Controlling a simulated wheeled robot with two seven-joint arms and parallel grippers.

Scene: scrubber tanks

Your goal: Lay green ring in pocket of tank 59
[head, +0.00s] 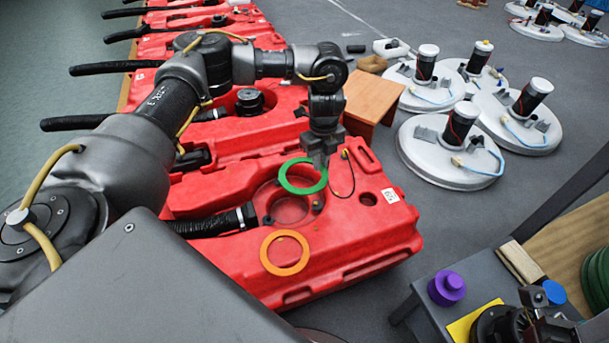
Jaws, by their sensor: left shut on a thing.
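The green ring (287,183) hangs tilted over the near red tank, tank 59 (350,243), whose white label (390,195) sits at its right end. My left gripper (319,163) is shut on the ring's upper right edge, its fingers pointing down. The round pocket (290,210) in the tank's top shows below and through the ring, which overlaps its upper part. Whether the ring touches the tank I cannot tell.
An orange ring (265,253) lies on the tank's near side, beside the pocket. A black hose (215,222) and a thin dark cable (348,170) lie near the pocket. More red tanks stand behind. White round scrubber decks (450,165) stand at right. A grey table (430,312) holds a purple knob (447,288).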

